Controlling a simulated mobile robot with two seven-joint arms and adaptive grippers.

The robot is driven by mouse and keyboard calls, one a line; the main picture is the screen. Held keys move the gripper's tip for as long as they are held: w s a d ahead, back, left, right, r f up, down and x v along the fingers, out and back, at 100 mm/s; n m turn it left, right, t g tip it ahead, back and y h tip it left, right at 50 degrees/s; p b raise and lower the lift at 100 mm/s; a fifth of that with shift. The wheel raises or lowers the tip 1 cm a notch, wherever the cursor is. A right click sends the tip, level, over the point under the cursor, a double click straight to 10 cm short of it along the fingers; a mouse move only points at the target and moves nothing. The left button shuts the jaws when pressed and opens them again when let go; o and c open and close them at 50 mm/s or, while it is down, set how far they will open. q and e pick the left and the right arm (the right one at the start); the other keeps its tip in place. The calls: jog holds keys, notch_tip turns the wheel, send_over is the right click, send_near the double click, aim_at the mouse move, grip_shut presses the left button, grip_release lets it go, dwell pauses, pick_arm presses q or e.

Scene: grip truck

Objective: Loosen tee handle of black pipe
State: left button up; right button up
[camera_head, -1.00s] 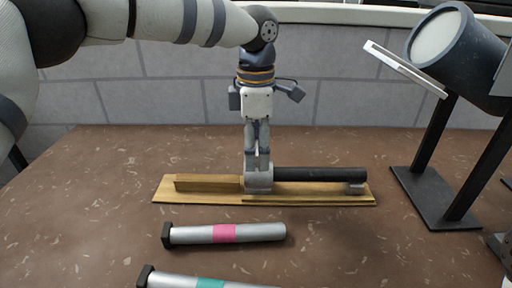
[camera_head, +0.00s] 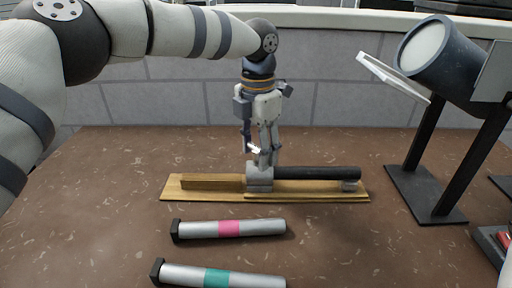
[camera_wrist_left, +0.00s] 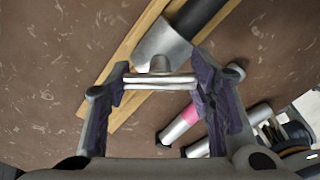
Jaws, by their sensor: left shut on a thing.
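The black pipe (camera_head: 318,173) lies flat on a wooden board (camera_head: 215,196), its left end in a grey metal fitting (camera_head: 259,180). The fitting also shows in the left wrist view (camera_wrist_left: 163,50), with the black pipe (camera_wrist_left: 200,14) running up from it. A silver tee handle (camera_wrist_left: 160,82) stands out from the fitting. My left gripper (camera_head: 260,152) points down above the fitting. Its fingers are shut on the tee handle, one at each end of the bar in the left wrist view. My right gripper is not in view.
Two silver tubes lie in front of the board, one with a pink band (camera_head: 229,228) and one with a teal band (camera_head: 216,278). A dark cylinder on a black stand (camera_head: 432,195) rises at the right. A grey block wall (camera_head: 180,103) stands behind the table.

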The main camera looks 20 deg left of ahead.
aim_at(257, 147)
pick_arm(q)
jog(key=n, duration=0.3)
jog(key=shift+n+p, duration=0.3)
jog(key=n, duration=0.4)
jog(key=shift+n, duration=0.3)
jog(key=o, duration=1.2)
notch_tip(257, 147, up, 12)
jog(key=shift+f, duration=0.1)
